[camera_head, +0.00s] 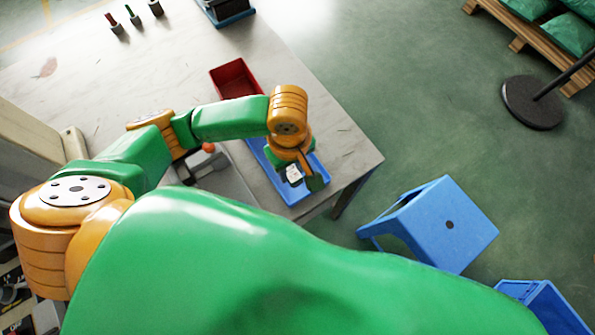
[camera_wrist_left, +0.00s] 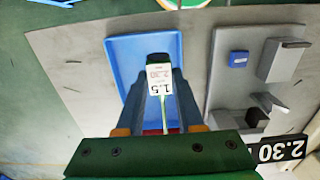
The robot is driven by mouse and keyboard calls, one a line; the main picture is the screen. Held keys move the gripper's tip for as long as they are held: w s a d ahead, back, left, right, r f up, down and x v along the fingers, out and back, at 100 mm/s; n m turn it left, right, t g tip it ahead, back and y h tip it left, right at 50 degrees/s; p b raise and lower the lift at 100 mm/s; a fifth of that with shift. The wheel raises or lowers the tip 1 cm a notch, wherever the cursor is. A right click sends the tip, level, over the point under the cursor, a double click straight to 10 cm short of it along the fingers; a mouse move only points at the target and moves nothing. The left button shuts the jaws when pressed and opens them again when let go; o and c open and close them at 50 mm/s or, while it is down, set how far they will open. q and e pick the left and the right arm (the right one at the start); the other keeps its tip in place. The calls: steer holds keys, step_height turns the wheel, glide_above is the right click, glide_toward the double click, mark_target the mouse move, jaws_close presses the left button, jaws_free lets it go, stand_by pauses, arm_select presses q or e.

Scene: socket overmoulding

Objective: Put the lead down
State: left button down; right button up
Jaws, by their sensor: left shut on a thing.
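My left gripper (camera_head: 306,180) is over the blue tray (camera_head: 256,149) at the right end of the table. In the left wrist view its fingers (camera_wrist_left: 158,105) are shut on the lead. The lead shows there as a white label (camera_wrist_left: 159,79) printed with numbers, a dark end and a thin green strand running back between the fingers. The blue tray (camera_wrist_left: 115,50) lies beneath it. In the head view only a small white patch of the lead (camera_head: 294,173) shows beside the gripper. I cannot tell whether the lead touches the tray. My right gripper is out of view.
A red bin (camera_head: 234,79) stands just behind the tray. A grey fixture (camera_wrist_left: 225,90) with blocks and a blue part (camera_wrist_left: 239,59) is beside the tray. A blue stool (camera_head: 440,222) stands on the floor to the right. My own green arm link covers the foreground.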

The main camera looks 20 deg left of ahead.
arm_select(q)
steer(key=w+f, duration=0.1)
steer(key=f, duration=0.1)
steer(key=w+f, duration=0.2)
steer(key=shift+d+f+b, duration=0.1)
steer(key=shift+d+b, duration=0.05)
steer(key=shift+b, duration=0.15)
step_height(320, 180, down, 2)
steer(key=shift+f, duration=0.2)
steer(key=c, duration=0.5)
jaws_free()
steer(key=shift+f, duration=0.1)
steer(key=shift+c, duration=0.2)
step_height(320, 180, up, 12)
steer(key=p, duration=0.1)
steer(key=shift+p, duration=0.4)
steer(key=shift+s, duration=0.1)
